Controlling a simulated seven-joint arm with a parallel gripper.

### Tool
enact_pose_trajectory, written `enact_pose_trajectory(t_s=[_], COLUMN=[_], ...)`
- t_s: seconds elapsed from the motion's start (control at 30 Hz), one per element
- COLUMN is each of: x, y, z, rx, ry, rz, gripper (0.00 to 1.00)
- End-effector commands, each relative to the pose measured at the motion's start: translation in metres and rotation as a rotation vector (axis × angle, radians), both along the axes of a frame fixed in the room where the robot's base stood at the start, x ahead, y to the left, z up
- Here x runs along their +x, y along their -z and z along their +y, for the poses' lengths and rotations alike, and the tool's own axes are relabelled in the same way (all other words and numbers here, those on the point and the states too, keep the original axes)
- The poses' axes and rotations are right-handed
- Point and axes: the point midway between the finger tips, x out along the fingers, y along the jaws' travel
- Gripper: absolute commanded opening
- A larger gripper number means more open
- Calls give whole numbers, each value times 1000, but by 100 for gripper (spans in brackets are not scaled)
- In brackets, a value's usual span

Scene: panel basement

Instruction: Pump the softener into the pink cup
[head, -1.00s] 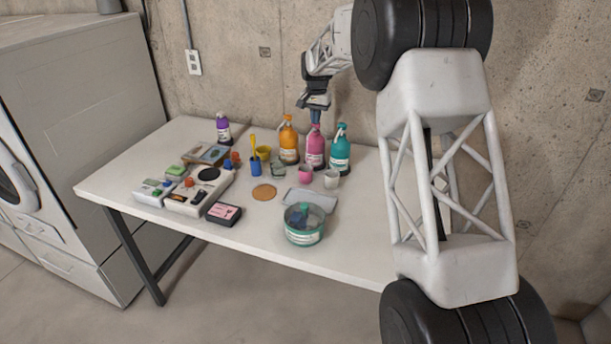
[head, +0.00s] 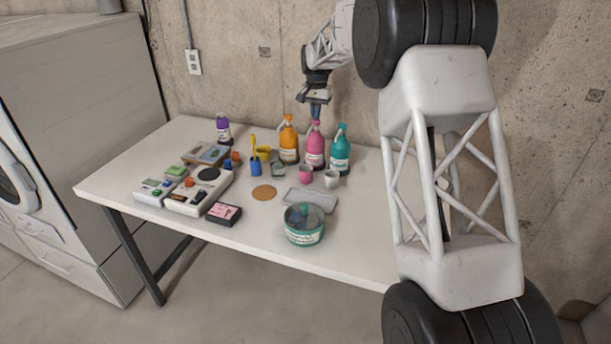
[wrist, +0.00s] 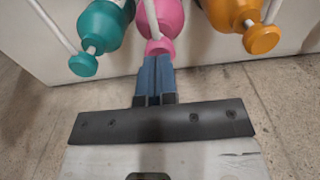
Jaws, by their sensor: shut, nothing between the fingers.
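The pink pump bottle (head: 314,152) stands upright between the orange and teal bottles at the back of the table. It has a white label, taken as the softener, though the text is unreadable. My gripper (head: 316,112) is shut and empty, pointing down right above the pink pump head (head: 316,123). In the wrist view the blue fingertips (wrist: 154,62) are together at the pink pump head (wrist: 158,47); I cannot tell whether they touch it. The pink cup (head: 305,175) stands upright in front of the pink bottle, slightly left. Its inside contents cannot be made out.
The orange bottle (head: 288,143) and teal bottle (head: 340,152) stand close on either side. A white cup (head: 331,179) is right of the pink cup. A grey tray (head: 300,197) and green tub (head: 304,226) lie in front. The table's front right is clear.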

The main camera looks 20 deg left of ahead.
Motion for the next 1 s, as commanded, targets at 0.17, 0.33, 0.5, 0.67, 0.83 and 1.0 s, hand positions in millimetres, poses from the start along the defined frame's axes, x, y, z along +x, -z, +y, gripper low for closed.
enact_pose_trajectory(t_s=[0.17,0.33,0.5,0.67,0.83,1.0], x=[0,0,0,0,0,0], y=[-8,-12,-13,-13,-13,-13], z=[0,0,0,0,0,0], rx=[1,1,1,1,1,1], ry=[0,0,0,0,0,0], rz=[-2,-2,-1,-1,-1,-1], gripper=[0,0,0,0,0,0])
